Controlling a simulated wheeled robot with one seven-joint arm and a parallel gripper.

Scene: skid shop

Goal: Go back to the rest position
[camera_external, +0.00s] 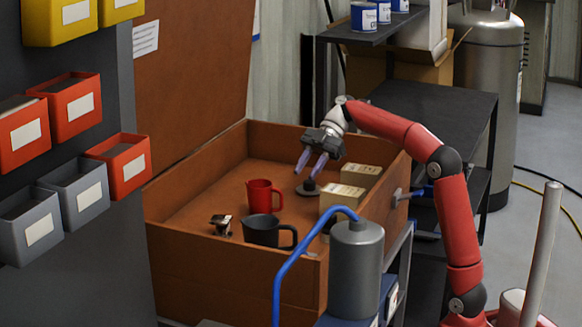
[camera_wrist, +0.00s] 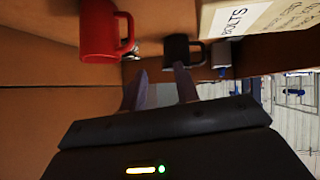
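My gripper (camera_external: 308,170) hangs over the brown open crate (camera_external: 190,262), its two purple fingers pointing down and spread apart. In the wrist view the fingers (camera_wrist: 160,95) show a gap with nothing held between them. My red arm reaches in from the right, bent at the elbow. A small dark round-based object (camera_external: 308,189) stands on the crate floor just below the fingertips; I cannot tell whether they touch it.
Inside the crate are a red mug (camera_external: 263,196), a dark grey mug (camera_external: 268,231), a small metal item (camera_external: 221,225) and cartons (camera_external: 341,197), one labelled BOLTS in the wrist view (camera_wrist: 245,17). A grey canister (camera_external: 356,265) with a blue hose stands in front. Bins hang at left.

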